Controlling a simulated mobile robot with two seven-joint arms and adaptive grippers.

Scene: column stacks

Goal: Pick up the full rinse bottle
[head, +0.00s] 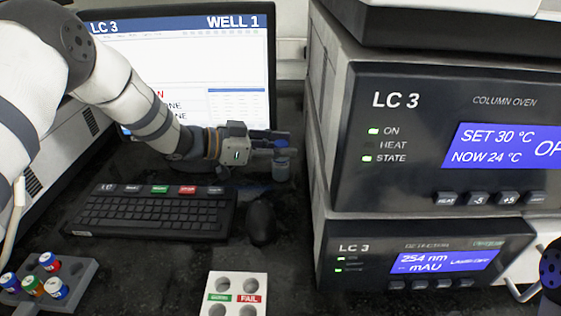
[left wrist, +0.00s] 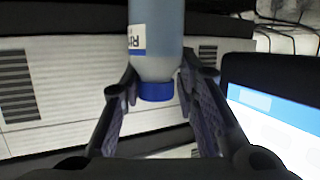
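The rinse bottle (head: 282,168), bluish with a blue cap, stands upright behind the mouse, beside the LC 3 stack. In the left wrist view the bottle (left wrist: 158,50) appears cap-down, with a partly visible label starting "RI". My left gripper (head: 280,144) is open at the bottle's upper part, one finger on each side. In the left wrist view the fingers (left wrist: 158,82) flank the bottle near its blue cap, with gaps beside the cap. Contact with the bottle's sides cannot be made out. The liquid level is unclear. My right gripper is out of view.
The LC 3 column oven (head: 420,150) and detector (head: 420,262) stand close right of the bottle. A monitor (head: 190,60) is behind my left arm. A keyboard (head: 150,213), mouse (head: 261,222), white holed block (head: 236,285) and rack of capped vials (head: 12,300) lie in front.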

